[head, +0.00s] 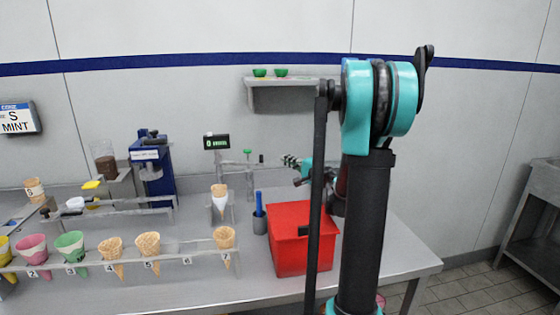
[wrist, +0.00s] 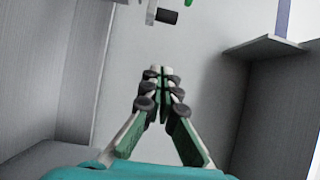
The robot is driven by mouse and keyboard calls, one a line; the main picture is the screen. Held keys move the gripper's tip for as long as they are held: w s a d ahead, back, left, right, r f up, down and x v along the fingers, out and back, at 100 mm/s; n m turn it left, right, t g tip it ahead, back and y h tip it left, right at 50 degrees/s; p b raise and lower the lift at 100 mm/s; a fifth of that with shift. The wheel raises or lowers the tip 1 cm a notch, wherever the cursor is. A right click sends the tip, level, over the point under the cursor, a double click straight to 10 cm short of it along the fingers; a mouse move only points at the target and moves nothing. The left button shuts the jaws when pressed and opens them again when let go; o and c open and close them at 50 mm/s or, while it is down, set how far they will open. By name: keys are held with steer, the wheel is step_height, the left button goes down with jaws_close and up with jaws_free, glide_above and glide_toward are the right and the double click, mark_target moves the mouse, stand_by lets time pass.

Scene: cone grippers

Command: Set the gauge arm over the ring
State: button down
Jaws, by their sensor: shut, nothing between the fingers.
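My gripper (head: 287,161) is shut and empty, just right of a thin upright post with a green knob (head: 247,152). A horizontal bar at this post, which looks like the gauge arm (head: 236,163), lies beside the small black display with green characters (head: 216,142). A cone (head: 219,190) stands in a grey stand below the display. The ring cannot be made out clearly. In the wrist view the closed fingertips (wrist: 160,73) meet over empty space. A black-ended cylinder (wrist: 166,16) on a pale bar shows beyond them, apart from the fingers.
A red box (head: 301,240) and a dark cup with a blue handle (head: 259,220) stand on the counter below my gripper. A front rack (head: 187,251) holds several cones. A wall shelf (head: 285,82) carries two green bowls. A blue machine (head: 152,172) stands left.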

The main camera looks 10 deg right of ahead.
steer(key=x, duration=0.8)
steer(key=shift+s+a, duration=1.25)
steer(key=shift+s, duration=0.3)
steer(key=s, duration=0.1)
steer(key=s+a, duration=0.1)
steer(key=shift+s, duration=0.25)
steer(key=shift+d, duration=0.1)
